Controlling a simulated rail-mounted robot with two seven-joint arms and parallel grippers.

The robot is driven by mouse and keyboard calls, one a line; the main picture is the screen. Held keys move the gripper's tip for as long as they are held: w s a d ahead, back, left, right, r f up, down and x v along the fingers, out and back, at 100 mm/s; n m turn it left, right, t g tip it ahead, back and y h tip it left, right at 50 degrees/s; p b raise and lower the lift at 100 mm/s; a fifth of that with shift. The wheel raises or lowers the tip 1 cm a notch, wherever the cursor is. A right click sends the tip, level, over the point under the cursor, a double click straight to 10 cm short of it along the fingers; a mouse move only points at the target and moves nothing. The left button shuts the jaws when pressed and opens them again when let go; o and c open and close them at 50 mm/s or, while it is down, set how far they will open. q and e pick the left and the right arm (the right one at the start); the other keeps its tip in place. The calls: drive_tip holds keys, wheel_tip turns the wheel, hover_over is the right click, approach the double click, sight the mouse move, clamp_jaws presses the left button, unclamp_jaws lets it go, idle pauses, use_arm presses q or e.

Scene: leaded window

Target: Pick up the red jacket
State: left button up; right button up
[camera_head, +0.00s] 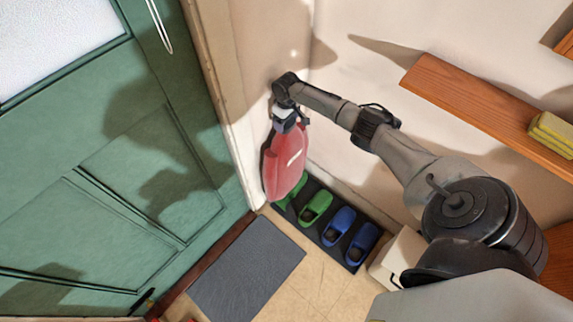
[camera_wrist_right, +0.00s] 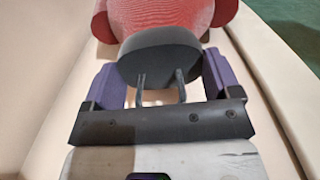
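The red jacket (camera_head: 287,164) hangs upright in the corner beside the door frame, above the shoe mat. My right gripper (camera_head: 290,122) is at the jacket's top end. In the right wrist view the red jacket (camera_wrist_right: 160,18) shows beyond a dark grey rounded piece (camera_wrist_right: 160,55) with two thin metal prongs. My right gripper (camera_wrist_right: 165,80) has its purple fingers wide apart, one on each side of this piece. Whether they press on it I cannot tell. What bears the jacket's weight is hidden. My left gripper is not in view.
A green door (camera_head: 110,190) stands at left. Green shoes (camera_head: 315,207) and blue shoes (camera_head: 339,226) stand on a dark mat below the jacket. A grey doormat (camera_head: 247,270) lies on the floor. A wooden shelf (camera_head: 480,105) with a yellow-green item (camera_head: 552,134) juts from the right wall.

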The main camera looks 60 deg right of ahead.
drive_tip(key=c, duration=1)
